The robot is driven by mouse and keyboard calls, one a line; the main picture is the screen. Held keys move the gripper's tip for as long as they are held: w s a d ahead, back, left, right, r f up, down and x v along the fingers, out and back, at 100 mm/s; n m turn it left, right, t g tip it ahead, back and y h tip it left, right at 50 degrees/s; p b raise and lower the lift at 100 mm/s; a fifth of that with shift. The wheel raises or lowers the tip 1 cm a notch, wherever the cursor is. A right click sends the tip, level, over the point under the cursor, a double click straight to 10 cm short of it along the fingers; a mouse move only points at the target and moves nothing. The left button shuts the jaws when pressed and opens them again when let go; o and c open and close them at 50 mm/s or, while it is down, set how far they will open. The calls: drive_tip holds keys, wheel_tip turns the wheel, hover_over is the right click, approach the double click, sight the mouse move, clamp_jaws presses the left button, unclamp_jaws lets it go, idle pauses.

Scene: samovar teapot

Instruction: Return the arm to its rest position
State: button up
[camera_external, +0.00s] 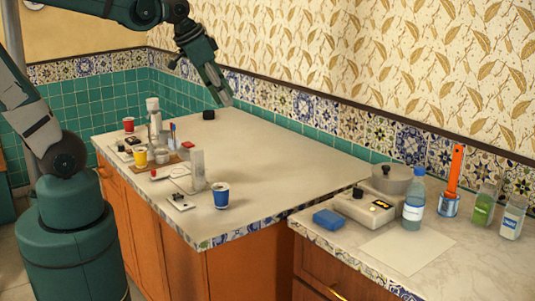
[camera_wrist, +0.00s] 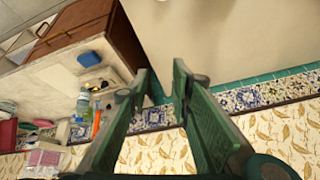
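My gripper (camera_external: 222,94) hangs in the air near the wall, over the back part of the left counter (camera_external: 280,160). My arm rises from its green base at the left and reaches across the top of the outside view. In the wrist view, my gripper (camera_wrist: 160,86) shows two green fingers apart with nothing between them.
The left counter holds a tall silver vessel (camera_external: 153,112), a yellow cup (camera_external: 140,157), a grey upright block (camera_external: 198,169) and a blue cup (camera_external: 221,195). The right counter holds a pot (camera_external: 391,179), a bottle (camera_external: 414,200) and a blue box (camera_external: 328,218). The left counter's right half is clear.

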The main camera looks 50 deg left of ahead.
drive_tip(key=s+a+f+n+t, duration=0.1)
drive_tip(key=s+a+f+n, duration=0.2)
drive_tip(key=s, duration=0.4)
drive_tip(key=shift+s+a+f+n+t+y, duration=0.3)
drive_tip(key=shift+s+a+n, duration=0.1)
drive_tip(key=shift+a, duration=0.4)
drive_tip(key=shift+o, duration=0.5)
